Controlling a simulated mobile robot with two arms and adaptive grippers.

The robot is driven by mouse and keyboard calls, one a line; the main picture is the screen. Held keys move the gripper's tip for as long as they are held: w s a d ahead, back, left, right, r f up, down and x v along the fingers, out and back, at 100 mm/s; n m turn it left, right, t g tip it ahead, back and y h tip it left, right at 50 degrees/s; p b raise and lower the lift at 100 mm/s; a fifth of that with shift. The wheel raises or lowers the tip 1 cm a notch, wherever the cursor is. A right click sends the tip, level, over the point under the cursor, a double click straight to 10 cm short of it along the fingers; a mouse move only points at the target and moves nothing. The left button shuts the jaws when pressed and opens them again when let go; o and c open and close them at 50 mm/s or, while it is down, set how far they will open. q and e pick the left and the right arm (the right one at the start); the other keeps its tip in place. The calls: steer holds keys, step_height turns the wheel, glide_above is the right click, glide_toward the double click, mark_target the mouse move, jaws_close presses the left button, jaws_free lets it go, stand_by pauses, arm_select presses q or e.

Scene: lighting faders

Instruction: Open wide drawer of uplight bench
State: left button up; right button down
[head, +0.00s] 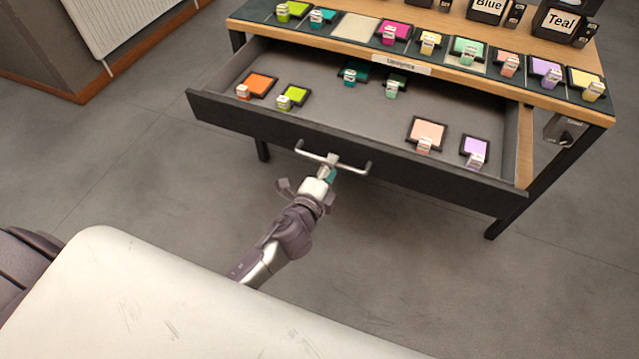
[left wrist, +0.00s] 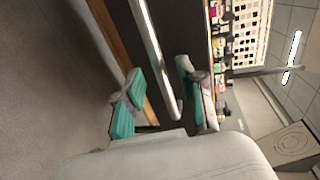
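The wide drawer (head: 350,152) of the wooden-topped bench (head: 440,66) is pulled out, with its inside showing. Its dark front carries a pale bar handle (head: 350,164), which also shows in the left wrist view (left wrist: 153,55). My left gripper (head: 332,172) is at the handle's middle, in front of the drawer. In the left wrist view, its two teal-padded fingers (left wrist: 160,90) are spread on either side of the bar, with gaps visible. Whether either pad touches the bar is hard to tell. My right gripper is in neither view.
Several colour swatches with small tags, such as an orange one (head: 260,84) and a peach one (head: 427,132), lie in the drawer. More swatches and black labelled boxes (head: 561,22) stand on the bench top. A radiator (head: 120,22) is at upper left. The floor before the drawer is clear.

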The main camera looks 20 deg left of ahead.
arm_select(q)
steer(key=v, duration=0.9)
steer(key=shift+s, duration=0.2)
steer(key=shift+f, duration=0.1)
